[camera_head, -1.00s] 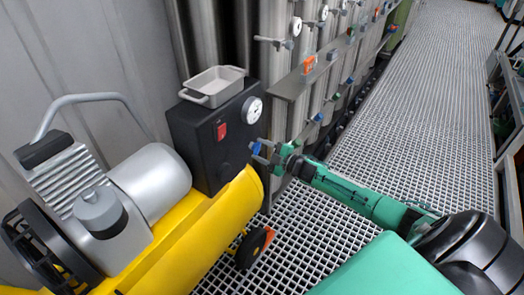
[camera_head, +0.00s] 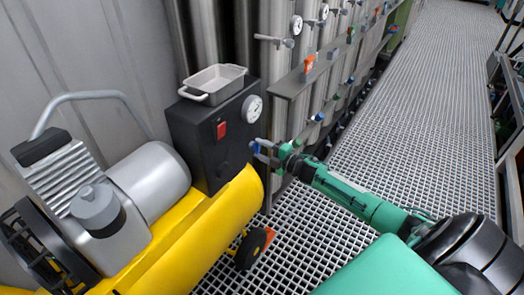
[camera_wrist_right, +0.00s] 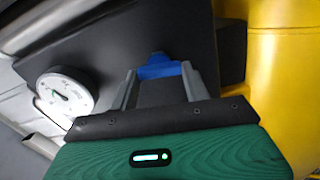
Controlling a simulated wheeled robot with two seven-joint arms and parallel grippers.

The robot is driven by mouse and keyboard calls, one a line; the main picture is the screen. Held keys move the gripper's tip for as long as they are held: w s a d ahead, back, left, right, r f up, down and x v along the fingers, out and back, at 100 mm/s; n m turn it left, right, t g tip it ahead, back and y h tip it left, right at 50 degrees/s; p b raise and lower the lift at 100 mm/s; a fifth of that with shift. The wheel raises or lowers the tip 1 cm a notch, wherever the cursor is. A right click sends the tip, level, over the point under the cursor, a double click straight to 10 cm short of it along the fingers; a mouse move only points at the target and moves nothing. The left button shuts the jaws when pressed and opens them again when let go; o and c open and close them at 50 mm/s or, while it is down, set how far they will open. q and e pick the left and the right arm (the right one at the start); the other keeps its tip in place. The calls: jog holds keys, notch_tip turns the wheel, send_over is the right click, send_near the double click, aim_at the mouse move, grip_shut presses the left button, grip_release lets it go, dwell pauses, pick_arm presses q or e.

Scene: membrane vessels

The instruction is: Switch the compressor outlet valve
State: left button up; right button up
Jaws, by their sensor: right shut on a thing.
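The compressor has a yellow tank (camera_head: 205,235) and a black control box (camera_head: 190,145) with a red switch (camera_head: 221,130) and a round gauge (camera_head: 252,108). The blue compressor outlet valve handle (camera_head: 254,149) is on the box's right side, below the gauge. My right gripper (camera_head: 263,152) reaches it from the right. In the right wrist view the blue handle (camera_wrist_right: 160,70) sits between the two grey fingers (camera_wrist_right: 158,88), which are shut on it. The fingers hide part of the valve. My left gripper is not in view.
Steel vessels (camera_head: 320,50) with small valves and gauges stand behind the compressor. A grey tray (camera_head: 212,84) rests on the control box. The grating walkway (camera_head: 430,90) at right is clear.

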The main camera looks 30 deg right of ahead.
jog(key=shift+f, duration=0.1)
jog(key=o, duration=1)
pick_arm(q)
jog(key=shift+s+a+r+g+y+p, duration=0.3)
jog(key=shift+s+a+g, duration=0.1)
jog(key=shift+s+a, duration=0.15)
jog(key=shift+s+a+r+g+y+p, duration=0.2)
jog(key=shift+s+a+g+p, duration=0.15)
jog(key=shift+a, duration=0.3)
pick_arm(e)
jog(key=v, duration=1.3)
jog(key=shift+s, duration=0.4)
jog(key=shift+d, duration=0.15)
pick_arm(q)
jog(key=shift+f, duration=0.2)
